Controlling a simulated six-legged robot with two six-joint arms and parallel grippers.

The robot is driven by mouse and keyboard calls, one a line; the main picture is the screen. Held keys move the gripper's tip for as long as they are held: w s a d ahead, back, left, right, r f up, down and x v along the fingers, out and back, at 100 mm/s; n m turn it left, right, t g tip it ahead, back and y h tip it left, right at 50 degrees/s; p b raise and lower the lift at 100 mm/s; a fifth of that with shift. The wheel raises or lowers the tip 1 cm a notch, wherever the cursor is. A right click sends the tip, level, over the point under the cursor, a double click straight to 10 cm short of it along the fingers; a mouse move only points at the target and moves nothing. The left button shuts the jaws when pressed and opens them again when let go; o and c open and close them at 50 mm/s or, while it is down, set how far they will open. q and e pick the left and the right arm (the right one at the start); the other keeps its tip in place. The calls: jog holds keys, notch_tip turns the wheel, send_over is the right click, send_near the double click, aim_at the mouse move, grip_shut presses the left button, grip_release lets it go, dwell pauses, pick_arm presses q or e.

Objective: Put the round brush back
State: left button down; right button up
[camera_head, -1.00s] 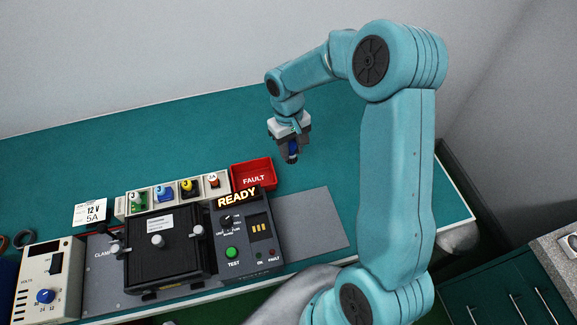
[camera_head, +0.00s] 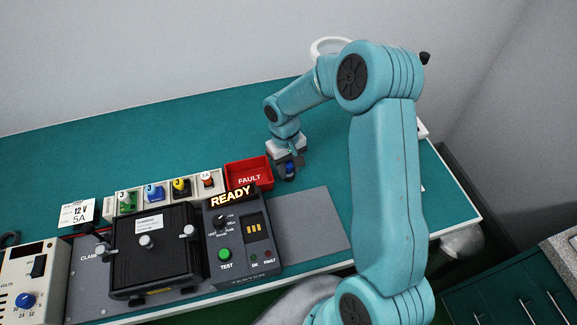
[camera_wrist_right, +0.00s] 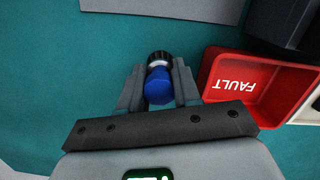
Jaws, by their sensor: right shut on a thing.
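The round brush (camera_wrist_right: 158,84) shows in the right wrist view as a blue handle with a pale band and a black end. My right gripper (camera_wrist_right: 158,90) is shut on its blue part, one finger on each side. In the head view the right gripper (camera_head: 289,170) is low over the green bench, just right of the red FAULT bin, and a bit of the blue brush (camera_head: 289,168) shows at its tip. I cannot tell whether the brush touches the bench. My left gripper is not in view.
The red FAULT bin (camera_head: 249,164) stands close left of the gripper. A tester (camera_head: 238,240) reading READY, a black clamp fixture (camera_head: 153,258) and a row of small coloured parts (camera_head: 165,193) lie further left. A white ring (camera_head: 330,45) shows behind my arm. The bench behind is clear.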

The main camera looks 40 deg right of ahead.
aim_at(288, 162)
jog(key=o, duration=1.1)
jog(key=shift+c, duration=0.2)
jog(key=shift+d, duration=0.1)
jog(key=shift+s, duration=0.1)
jog(key=r+p, duration=0.1)
jog(key=r, duration=0.1)
jog(key=r+p, duration=0.2)
jog(key=r, duration=0.1)
jog(key=w+r+p, duration=0.1)
jog(key=r+p, duration=0.1)
jog(key=shift+r, duration=0.25)
jog(key=r, duration=0.3)
jog(key=shift+w+r, duration=0.2)
jog(key=shift+r, duration=0.15)
jog(key=shift+d+r, duration=0.1)
jog(key=shift+r, duration=0.45)
jog(key=shift+w, duration=0.1)
